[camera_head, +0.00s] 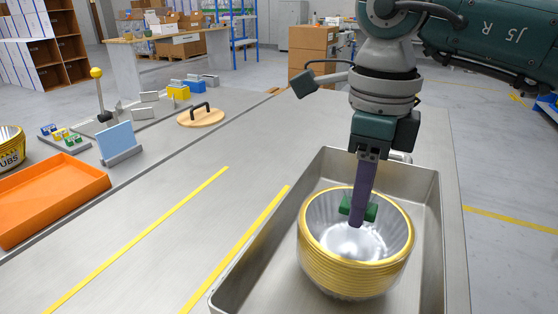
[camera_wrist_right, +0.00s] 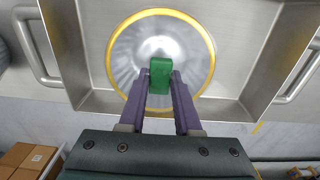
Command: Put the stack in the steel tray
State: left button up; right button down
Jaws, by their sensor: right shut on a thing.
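The stack (camera_head: 355,272) looks like nested metal cups with gold rims. It is upright inside the steel tray (camera_head: 428,185), near its front; whether its base touches the tray floor is hidden. The stack's round gold rim also shows in the right wrist view (camera_wrist_right: 205,38), inside the tray walls. My right gripper (camera_head: 358,215) points down into the stack's open mouth. I cannot tell whether the block is joined to the stack. My left gripper is not in view.
An orange tray (camera_head: 50,200) lies at the left beside a gold tin (camera_head: 10,148). A round wooden lid (camera_head: 201,117) with a black handle and a blue panel (camera_head: 118,140) stand further back. The table with yellow stripes left of the steel tray is clear.

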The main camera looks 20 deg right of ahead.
jog(key=shift+f, duration=0.15)
jog(key=shift+f, duration=0.15)
jog(key=c, duration=0.6)
grip_release()
notch_tip(320, 180, up, 12)
jog(key=shift+r, duration=0.25)
